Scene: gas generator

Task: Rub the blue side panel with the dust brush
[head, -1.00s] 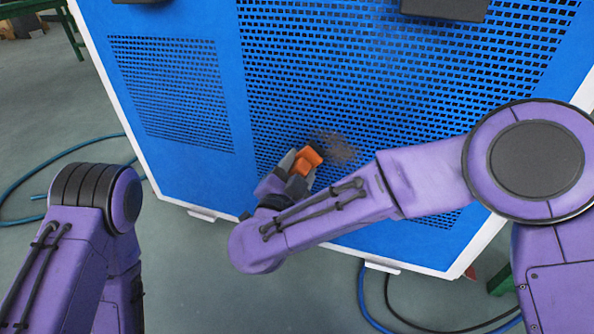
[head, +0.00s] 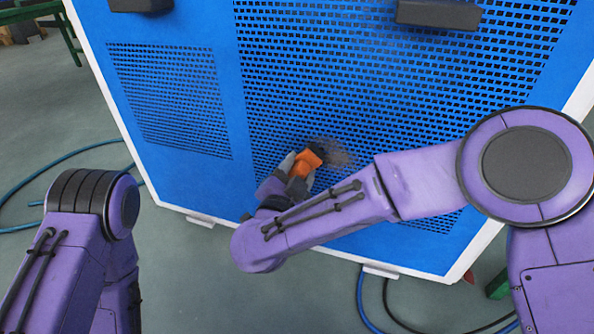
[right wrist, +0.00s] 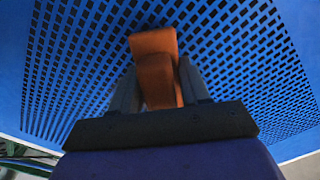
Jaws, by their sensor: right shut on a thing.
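The blue side panel (head: 400,90) with its perforated grilles fills the middle of the head view. A brownish dust patch (head: 338,158) lies on its lower perforated part. My right gripper (head: 298,166) is shut on the orange dust brush (head: 307,160), whose dark end is at the left edge of the dust patch. In the right wrist view the brush (right wrist: 156,75) sits between the two grey fingers, in front of the perforated panel (right wrist: 225,50). The bristles are hidden there, and I cannot tell whether they touch the panel. My left arm is at the left, with its gripper out of view.
Two dark handles, one at the upper right (head: 438,14) and one at the upper left (head: 140,5), stick out from the panel. Blue hoses (head: 60,163) lie on the grey floor at the left, with blue and black ones at the lower right. A green stand is at the far upper left.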

